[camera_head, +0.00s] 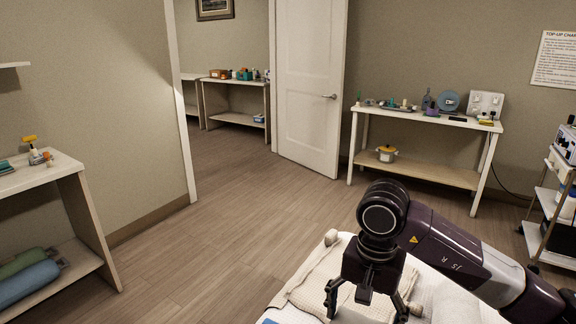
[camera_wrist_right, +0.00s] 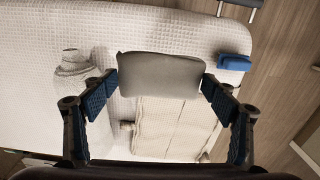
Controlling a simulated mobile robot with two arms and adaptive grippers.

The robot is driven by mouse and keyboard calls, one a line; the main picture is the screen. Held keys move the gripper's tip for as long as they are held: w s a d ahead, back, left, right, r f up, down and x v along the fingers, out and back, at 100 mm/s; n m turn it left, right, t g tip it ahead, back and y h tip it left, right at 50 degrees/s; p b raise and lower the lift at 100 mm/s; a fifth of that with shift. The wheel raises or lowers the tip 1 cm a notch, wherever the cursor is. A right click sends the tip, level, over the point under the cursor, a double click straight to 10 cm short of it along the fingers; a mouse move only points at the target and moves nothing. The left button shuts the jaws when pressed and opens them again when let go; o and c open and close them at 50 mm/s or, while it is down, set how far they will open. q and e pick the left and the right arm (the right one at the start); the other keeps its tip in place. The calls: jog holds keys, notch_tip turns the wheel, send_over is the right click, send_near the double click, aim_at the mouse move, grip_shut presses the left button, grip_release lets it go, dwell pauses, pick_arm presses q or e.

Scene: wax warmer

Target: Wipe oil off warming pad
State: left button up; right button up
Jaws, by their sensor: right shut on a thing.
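My right gripper (camera_head: 370,300) is over the padded bed with its fingers pointing down. In the right wrist view, my right gripper (camera_wrist_right: 160,88) is shut on a grey cloth-like piece (camera_wrist_right: 160,75), which spans between its blue finger pads. A cream quilted pad (camera_wrist_right: 172,128), likely the warming pad, lies on the white waffle sheet below it. The pad also shows in the head view (camera_head: 312,284), partly hidden by my gripper. I cannot make out oil on it. The gap between grey piece and pad is unclear. My left gripper is not in view.
The white bed (camera_wrist_right: 40,40) carries a rolled white towel (camera_wrist_right: 75,65) and a small blue object (camera_wrist_right: 234,62) near its edge. A shelf table (camera_head: 425,117) stands at the back wall, a cart (camera_head: 545,215) at right, a shelf (camera_head: 65,185) at left. Floor between is clear.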

jog(key=s+d+f+n, duration=0.1)
jog(key=s+d+n, duration=0.2)
jog(key=s, duration=0.9)
jog(key=n, duration=0.3)
jog(key=shift+d+f, duration=0.2)
jog(key=shift+f, duration=0.1)
jog(key=shift+f, duration=0.1)
